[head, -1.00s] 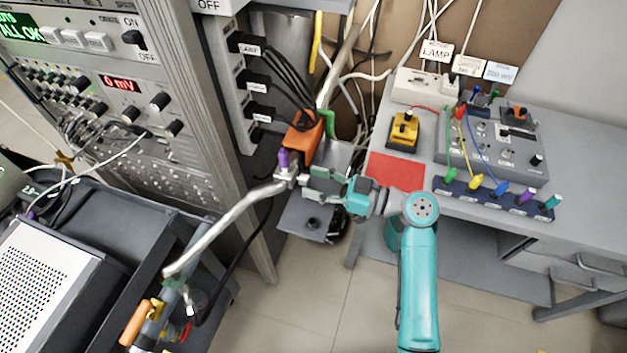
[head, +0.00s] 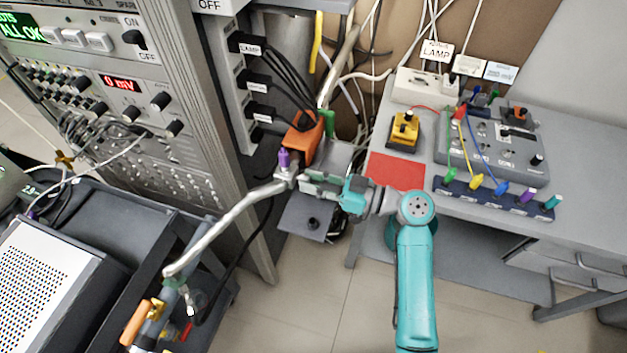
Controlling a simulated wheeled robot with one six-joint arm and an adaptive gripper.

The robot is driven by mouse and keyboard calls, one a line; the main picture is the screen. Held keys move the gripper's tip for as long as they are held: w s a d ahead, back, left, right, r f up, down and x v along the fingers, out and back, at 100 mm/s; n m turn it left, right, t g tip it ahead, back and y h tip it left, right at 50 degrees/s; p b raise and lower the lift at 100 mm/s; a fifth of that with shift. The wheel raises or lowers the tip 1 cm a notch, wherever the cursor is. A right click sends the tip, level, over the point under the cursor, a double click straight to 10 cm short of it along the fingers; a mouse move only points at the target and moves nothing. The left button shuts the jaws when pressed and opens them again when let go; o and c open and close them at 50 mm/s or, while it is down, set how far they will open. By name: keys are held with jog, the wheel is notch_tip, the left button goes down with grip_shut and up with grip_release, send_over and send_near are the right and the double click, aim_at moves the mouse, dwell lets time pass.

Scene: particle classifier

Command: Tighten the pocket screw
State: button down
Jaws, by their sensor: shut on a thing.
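My gripper (head: 303,182) reaches in from the right at the end of the teal arm. Its fingers are closed at the right side of a metal fitting (head: 284,175) where a bent pale pipe ends. A purple knob (head: 283,158) stands upright on top of this fitting, just left of the fingertips, and is not between them. The gripper appears shut on the small pocket screw at the fitting's side. The screw itself is hidden by the fingers, so I cannot see how far in it sits.
An orange block (head: 303,137) and a green part (head: 329,123) stand just behind the gripper. The bent pipe (head: 225,225) runs down left. A rack (head: 150,120) stands at left, a grey bench (head: 585,165) with a red mat (head: 396,171) at right. Cables hang behind.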

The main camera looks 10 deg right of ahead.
jog(key=shift+m, duration=2.9)
jog(key=c, duration=0.9)
grip_release()
jog(key=shift+c, duration=0.2)
